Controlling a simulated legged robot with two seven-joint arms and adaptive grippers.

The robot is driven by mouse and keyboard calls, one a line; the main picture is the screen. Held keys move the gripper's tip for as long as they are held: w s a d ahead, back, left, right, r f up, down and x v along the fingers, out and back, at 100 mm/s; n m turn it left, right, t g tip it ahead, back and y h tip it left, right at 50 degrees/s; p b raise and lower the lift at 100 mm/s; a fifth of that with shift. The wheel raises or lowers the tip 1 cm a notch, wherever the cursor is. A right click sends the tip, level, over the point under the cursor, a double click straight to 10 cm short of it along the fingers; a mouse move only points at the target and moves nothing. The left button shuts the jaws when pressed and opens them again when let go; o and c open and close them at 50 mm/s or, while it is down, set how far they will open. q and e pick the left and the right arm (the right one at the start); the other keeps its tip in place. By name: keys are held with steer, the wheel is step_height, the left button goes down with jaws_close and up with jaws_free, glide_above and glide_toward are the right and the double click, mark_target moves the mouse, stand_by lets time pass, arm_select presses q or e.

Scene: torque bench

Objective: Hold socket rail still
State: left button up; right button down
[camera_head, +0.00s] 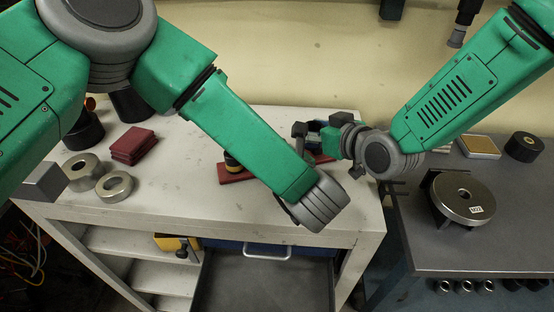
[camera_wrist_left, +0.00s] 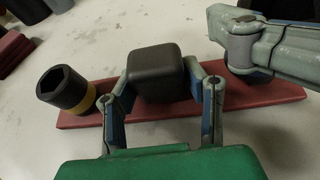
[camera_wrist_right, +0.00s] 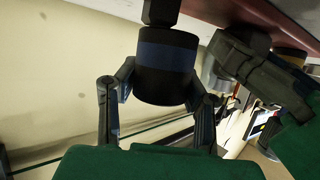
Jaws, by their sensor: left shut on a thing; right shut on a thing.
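The dark red socket rail (camera_wrist_left: 285,96) lies on the white bench. It also shows in the head view (camera_head: 234,179), partly behind my left arm. A black socket with a yellow band (camera_wrist_left: 66,90) stands at its left end. My left gripper (camera_wrist_left: 165,86) is shut on a black block (camera_wrist_left: 157,66) at the rail's middle; my forearm hides this grip in the head view. My right gripper (camera_head: 322,136) is shut on a black socket with a blue band (camera_wrist_right: 167,58), near the rail's right part. I cannot tell whether this socket touches the rail.
Two metal rings (camera_head: 115,186) and stacked red pads (camera_head: 133,145) are at the bench's left. An open drawer (camera_head: 265,280) juts out in front. A round metal fixture (camera_head: 464,197) stands on the grey bench at right. My two grippers are close together.

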steer(key=shift+w+d+r, duration=0.15)
steer(key=shift+d+r, duration=0.1)
steer(key=shift+r, duration=0.4)
arm_select(q)
steer(key=shift+a, duration=0.15)
arm_select(e)
steer(key=shift+r, duration=1)
arm_select(q)
steer(key=o, duration=2.3)
steer(key=shift+c, duration=0.2)
steer(key=shift+v, duration=3.95)
steer(key=shift+f, duration=0.1)
